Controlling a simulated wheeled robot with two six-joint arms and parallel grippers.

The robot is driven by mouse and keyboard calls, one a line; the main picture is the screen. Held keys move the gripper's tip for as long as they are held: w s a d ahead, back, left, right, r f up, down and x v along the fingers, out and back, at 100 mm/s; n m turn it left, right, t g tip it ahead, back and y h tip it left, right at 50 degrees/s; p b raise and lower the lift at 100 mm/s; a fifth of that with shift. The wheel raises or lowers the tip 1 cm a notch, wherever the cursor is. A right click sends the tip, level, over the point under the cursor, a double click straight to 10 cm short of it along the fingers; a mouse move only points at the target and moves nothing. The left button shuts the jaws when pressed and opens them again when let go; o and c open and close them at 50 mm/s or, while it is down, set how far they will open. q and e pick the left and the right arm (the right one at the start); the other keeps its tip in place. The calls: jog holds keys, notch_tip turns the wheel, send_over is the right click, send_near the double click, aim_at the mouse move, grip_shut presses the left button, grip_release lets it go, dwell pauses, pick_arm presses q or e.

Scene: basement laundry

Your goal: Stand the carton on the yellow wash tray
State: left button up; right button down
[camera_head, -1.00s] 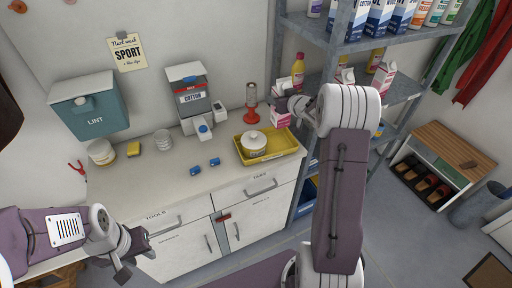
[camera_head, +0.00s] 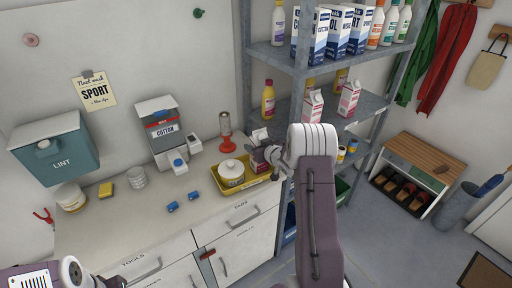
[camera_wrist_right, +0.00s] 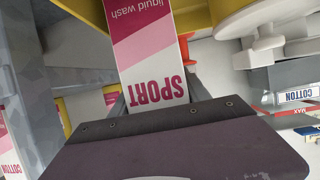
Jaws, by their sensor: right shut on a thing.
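The white and pink carton (camera_head: 259,135), marked SPORT, is held in my right gripper (camera_head: 272,155), which is shut on it. In the right wrist view the carton (camera_wrist_right: 150,45) shows its lettering upside down. In the head view it is at the back right part of the yellow wash tray (camera_head: 232,191). The gripper partly hides it, so I cannot tell whether its base touches the tray. A white lidded pot (camera_head: 231,174) stands in the tray. My left gripper (camera_head: 104,283) is at the bottom edge, mostly cut off.
A red-based lamp-like item (camera_head: 225,140) stands behind the tray. A grey shelf (camera_head: 290,100) with bottles and cartons rises close on the right.

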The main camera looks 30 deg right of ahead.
jog(key=shift+w, duration=0.15)
jog(key=shift+f, duration=0.15)
jog(key=c, duration=0.5)
grip_release()
jog(key=v, duration=1.2)
